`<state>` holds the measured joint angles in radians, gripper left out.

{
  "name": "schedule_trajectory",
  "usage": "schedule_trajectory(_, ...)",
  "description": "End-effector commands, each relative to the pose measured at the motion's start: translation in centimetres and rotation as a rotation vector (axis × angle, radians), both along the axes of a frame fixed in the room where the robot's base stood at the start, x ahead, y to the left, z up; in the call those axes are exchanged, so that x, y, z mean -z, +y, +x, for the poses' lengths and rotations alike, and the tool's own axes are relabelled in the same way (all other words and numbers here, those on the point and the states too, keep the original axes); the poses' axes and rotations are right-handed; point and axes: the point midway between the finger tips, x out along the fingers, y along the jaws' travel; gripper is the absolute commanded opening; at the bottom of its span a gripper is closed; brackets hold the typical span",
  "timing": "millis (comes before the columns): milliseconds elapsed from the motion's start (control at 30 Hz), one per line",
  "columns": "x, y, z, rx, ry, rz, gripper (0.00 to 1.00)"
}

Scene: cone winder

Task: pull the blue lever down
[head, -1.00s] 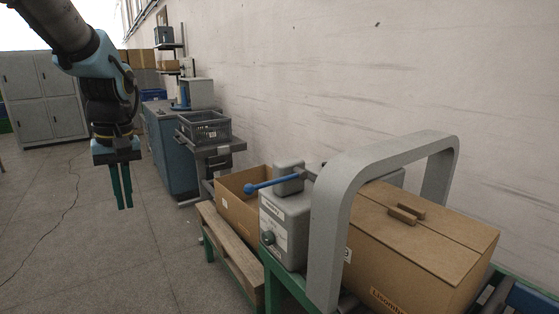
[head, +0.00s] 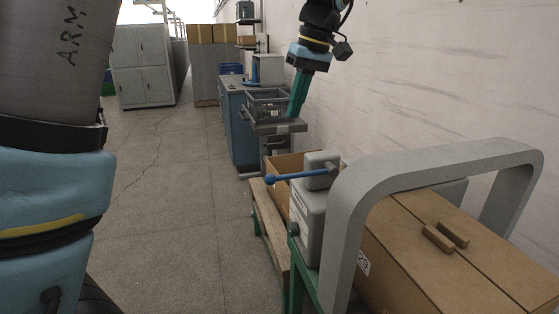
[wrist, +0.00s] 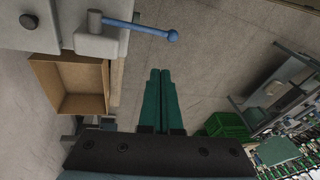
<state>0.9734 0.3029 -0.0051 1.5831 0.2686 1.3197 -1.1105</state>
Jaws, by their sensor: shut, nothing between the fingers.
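The blue lever (head: 300,174) sticks out to the left from a grey machine head (head: 320,168), lying near level with a ball at its free end. In the wrist view the lever (wrist: 138,27) runs to the right from its grey hub, ending in the ball. My gripper (head: 293,115) is beyond and above the lever in the head view, pointing down, with green fingers together. In the wrist view my gripper (wrist: 160,73) is shut and empty, its tips apart from the lever.
A grey arch (head: 350,220) stands over a cardboard box (head: 430,260) at right. An open cardboard box (head: 285,165) sits beyond the machine. A grey crate (head: 268,103) stands behind on a shelf. The wall bounds the right; floor at left is clear.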

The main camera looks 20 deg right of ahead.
Motion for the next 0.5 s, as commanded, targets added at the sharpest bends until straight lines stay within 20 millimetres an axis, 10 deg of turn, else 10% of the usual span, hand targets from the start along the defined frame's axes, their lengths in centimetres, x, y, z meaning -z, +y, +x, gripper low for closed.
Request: schedule_trajectory(500, 7.7, 1.7, 1.5, -0.002, 0.004, 0.006, 0.00)
